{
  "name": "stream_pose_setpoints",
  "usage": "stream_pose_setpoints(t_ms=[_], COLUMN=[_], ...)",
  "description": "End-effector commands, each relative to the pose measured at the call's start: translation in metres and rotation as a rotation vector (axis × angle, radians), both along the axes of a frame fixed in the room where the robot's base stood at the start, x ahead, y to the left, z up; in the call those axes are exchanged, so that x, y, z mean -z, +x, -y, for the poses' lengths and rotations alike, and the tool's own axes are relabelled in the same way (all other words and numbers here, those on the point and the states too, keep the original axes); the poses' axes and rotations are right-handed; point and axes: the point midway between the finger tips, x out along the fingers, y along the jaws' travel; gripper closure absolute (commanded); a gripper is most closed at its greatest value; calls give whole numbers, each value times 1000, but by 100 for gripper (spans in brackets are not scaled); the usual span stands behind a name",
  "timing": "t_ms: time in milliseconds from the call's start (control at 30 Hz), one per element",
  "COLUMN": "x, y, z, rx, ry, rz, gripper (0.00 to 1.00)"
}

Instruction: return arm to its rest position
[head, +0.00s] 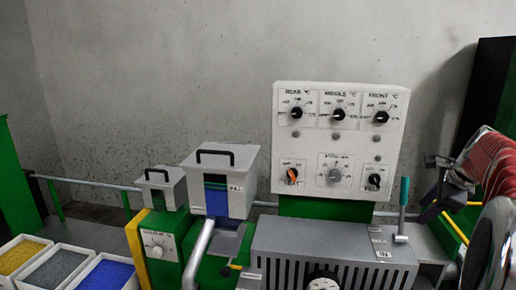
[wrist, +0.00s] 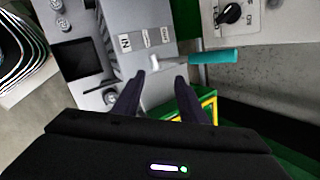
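My gripper (head: 443,190) is at the right side of the head view, to the right of the teal-handled lever. In the wrist view my gripper (wrist: 162,95) shows two dark fingers spread apart with nothing between them. The teal lever handle (wrist: 213,57) lies just beyond the fingertips in the wrist view, apart from them as far as I can tell. In the head view the lever (head: 403,195) stands upright on the grey machine. Part of my arm, red and silver, fills the right edge of the head view.
A control panel with knobs (head: 340,150) stands behind the grey vented machine (head: 320,240). Two hoppers (head: 225,160) stand left of it. Bins of yellow, grey and blue pellets (head: 62,272) sit at lower left. A dark cabinet (head: 490,85) is at the right.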

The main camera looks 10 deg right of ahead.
Motion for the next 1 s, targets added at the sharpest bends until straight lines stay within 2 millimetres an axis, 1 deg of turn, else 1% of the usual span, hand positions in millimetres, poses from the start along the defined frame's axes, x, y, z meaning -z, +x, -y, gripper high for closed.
stream_pose_setpoints(t_ms=[33, 267, 467, 500, 700, 1000], x=[4, 21, 34, 36, 49, 68], y=[-3, -18, -35, -38, -61, -100], z=[-10, -60, -114, -126, -183, -257], rx=[-60, -380, -687, -751, -1062, -1459], ry=[-32, -191, -332, -362, -499, -677], rz=[-18, -99, -162, -173, -220, -257], gripper=[62, 62, 62, 62, 62, 62])
